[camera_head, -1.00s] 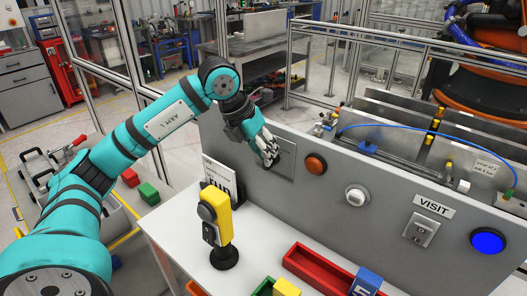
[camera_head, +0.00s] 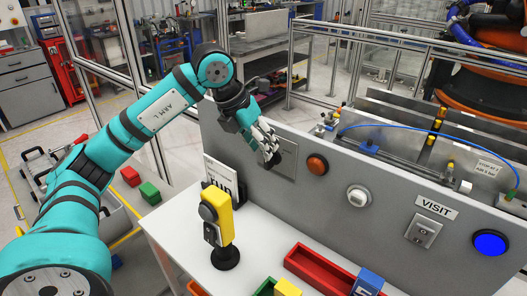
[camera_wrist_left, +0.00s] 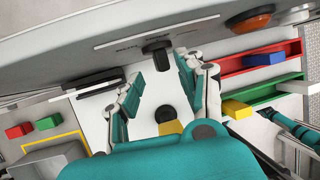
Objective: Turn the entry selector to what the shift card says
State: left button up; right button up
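My left gripper (camera_head: 268,154) is at the grey panel, in front of a square plate (camera_head: 286,160) left of the orange button. The gripper hides what sits on that plate in the head view. In the left wrist view a black selector knob (camera_wrist_left: 157,52) stands out from the panel, ahead of the gripper (camera_wrist_left: 160,74). The two fingers are apart, either side of the knob's line, with nothing between them. The shift card (camera_head: 219,172) stands on the white table; large letters, seemingly "run", show partly behind the yellow pendant.
A yellow pendant (camera_head: 222,222) stands on a black base below the gripper. The panel also carries an orange button (camera_head: 317,164), a white knob (camera_head: 357,197), a VISIT switch (camera_head: 423,231) and a lit blue button (camera_head: 490,242). A red tray (camera_head: 318,268) lies in front.

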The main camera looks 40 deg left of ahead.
pick_arm(q)
jog(key=v, duration=0.9)
jog(key=shift+o, duration=0.2)
jog(key=shift+a, duration=0.1)
